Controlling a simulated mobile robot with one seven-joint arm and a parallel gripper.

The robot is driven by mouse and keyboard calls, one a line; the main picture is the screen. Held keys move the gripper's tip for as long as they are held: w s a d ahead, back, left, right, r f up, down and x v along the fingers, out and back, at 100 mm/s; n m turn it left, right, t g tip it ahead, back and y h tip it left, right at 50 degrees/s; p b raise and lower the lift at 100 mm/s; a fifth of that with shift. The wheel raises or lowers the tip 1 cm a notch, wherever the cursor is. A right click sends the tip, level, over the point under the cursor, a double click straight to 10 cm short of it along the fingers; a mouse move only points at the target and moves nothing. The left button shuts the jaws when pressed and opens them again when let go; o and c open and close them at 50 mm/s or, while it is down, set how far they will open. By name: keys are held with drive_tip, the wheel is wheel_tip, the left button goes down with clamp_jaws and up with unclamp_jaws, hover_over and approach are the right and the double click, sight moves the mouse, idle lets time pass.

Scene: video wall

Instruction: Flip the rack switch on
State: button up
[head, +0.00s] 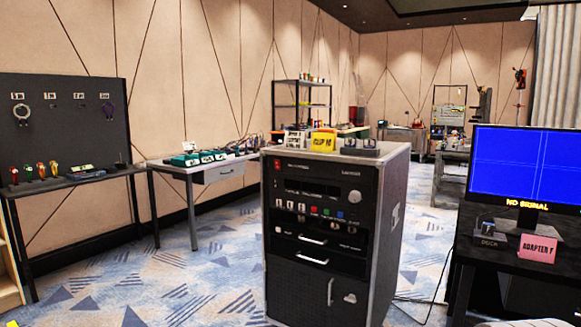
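A black equipment rack (385,235) on the floor stands upright in the middle of the head view, its front turned slightly left. Its top front panel has a small red element (277,165) at the left and a round light knob (354,196) at the right. Below are a row of small coloured buttons (314,210) and drawers with light handles (312,240). I cannot tell which small part is the switch, or its position. My gripper is not in view.
A pink card marked ADAPTER (538,248) and a monitor reading NO SIGNAL (525,170) are on a dark desk at the right. A tool bench (75,180) and white table (175,168) stand at the left. Patterned carpet (190,270) is clear left of the rack. Thin cables lie right of it.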

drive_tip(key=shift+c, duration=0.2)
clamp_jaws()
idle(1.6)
